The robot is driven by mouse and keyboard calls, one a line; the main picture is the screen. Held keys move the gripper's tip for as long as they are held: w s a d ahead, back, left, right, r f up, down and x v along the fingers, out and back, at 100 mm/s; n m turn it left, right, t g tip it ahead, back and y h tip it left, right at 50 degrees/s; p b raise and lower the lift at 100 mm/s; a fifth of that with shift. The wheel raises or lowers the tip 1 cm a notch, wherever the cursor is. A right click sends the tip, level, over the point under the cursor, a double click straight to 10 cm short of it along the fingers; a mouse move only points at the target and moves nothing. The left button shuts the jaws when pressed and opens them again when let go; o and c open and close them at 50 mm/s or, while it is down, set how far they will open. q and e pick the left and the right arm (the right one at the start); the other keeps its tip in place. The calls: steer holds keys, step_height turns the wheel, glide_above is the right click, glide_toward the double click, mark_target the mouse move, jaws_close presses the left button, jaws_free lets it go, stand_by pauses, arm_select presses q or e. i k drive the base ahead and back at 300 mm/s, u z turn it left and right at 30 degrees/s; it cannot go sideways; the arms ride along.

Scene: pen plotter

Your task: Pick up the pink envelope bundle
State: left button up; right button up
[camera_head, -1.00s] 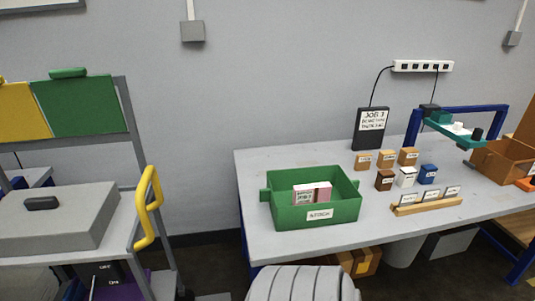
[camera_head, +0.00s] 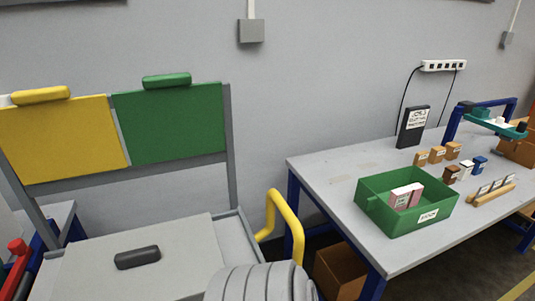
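A small pink and white bundle (camera_head: 406,196) with printed labels lies in the green bin (camera_head: 437,218) marked STOCK, on the grey table. It looks like the pink envelope bundle, but its label is too small to read. Neither of my grippers is in view.
A grey cart (camera_head: 150,262) with a yellow handle (camera_head: 284,222), a yellow panel (camera_head: 62,138) and a green panel (camera_head: 172,124) stands at left. Small boxes, a card rack (camera_head: 488,194) and a dark job board (camera_head: 413,127) are on the table (camera_head: 335,182). A brown box (camera_head: 340,270) is underneath.

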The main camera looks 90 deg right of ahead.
mark_target(403, 198)
steer(key=z, duration=0.1)
steer(key=i, duration=0.25)
steer(key=z, duration=3.45)
